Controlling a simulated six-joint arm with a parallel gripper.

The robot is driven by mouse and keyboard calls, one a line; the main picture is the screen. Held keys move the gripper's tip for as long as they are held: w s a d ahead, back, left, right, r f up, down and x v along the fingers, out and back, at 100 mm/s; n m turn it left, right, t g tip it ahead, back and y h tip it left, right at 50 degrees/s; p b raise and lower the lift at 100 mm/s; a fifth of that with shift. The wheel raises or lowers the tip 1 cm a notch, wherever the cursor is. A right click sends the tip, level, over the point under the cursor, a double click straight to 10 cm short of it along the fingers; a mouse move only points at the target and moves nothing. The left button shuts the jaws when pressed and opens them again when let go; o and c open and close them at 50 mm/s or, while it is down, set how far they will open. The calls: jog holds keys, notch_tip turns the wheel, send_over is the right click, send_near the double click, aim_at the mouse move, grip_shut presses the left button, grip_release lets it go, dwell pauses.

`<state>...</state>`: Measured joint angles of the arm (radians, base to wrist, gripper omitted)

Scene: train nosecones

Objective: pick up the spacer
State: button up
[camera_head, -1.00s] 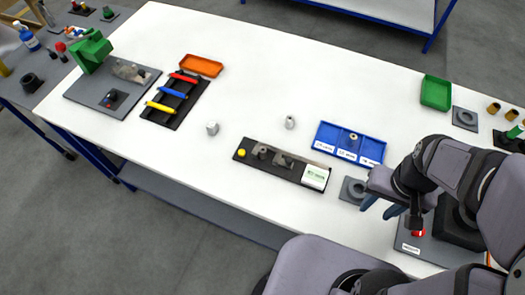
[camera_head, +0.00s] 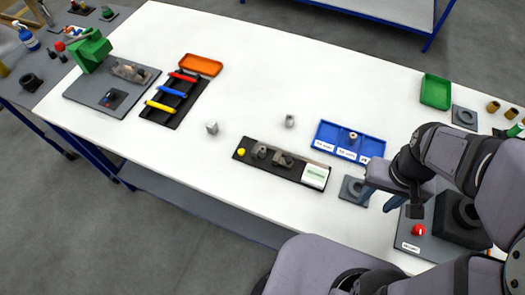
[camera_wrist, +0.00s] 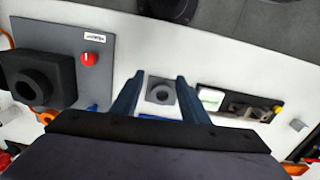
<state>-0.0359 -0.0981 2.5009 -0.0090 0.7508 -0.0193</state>
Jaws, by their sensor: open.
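My gripper (camera_head: 377,201) is open and empty, its two blue fingers pointing down above the right part of the table. In the wrist view its fingers (camera_wrist: 160,80) stand apart on either side of a grey square block with a round hole (camera_wrist: 160,94), which lies beyond the tips. That block also shows left of my gripper in the head view (camera_head: 352,190). A small metal part (camera_head: 353,136) stands in the blue tray (camera_head: 322,132), up and left of my gripper; it may be the spacer, but I cannot tell. The tray is mostly hidden in the wrist view.
A black fixture plate (camera_head: 245,157) with clamps lies left of my gripper. Two small grey parts, one (camera_head: 290,121) near the tray and one (camera_head: 212,128) farther left, stand on the table. A grey unit with a red knob (camera_head: 418,230) is close on the right.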

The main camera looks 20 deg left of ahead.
jog(key=w+a+n+b, duration=0.1)
jog(key=w+a+n, duration=0.3)
jog(key=w+a, duration=0.15)
jog(key=n+h+b, duration=0.3)
jog(key=n+h, duration=0.2)
jog(key=n, duration=0.8)
send_near(262, 149)
jog(key=d, duration=0.1)
jog(key=shift+p+x, duration=0.65)
jog(key=shift+x, duration=1.3)
jog(key=shift+y, duration=0.3)
jog(key=shift+a+p+x, duration=0.15)
jog(key=shift+p+x, duration=0.3)
jog(key=shift+x, duration=0.65)
jog(key=shift+a+p+x, duration=0.1)
jog(key=shift+p+x, duration=0.3)
jog(key=shift+x, duration=0.65)
jog(key=shift+f, duration=0.1)
jog(key=shift+c, duration=0.6)
grip_shut()
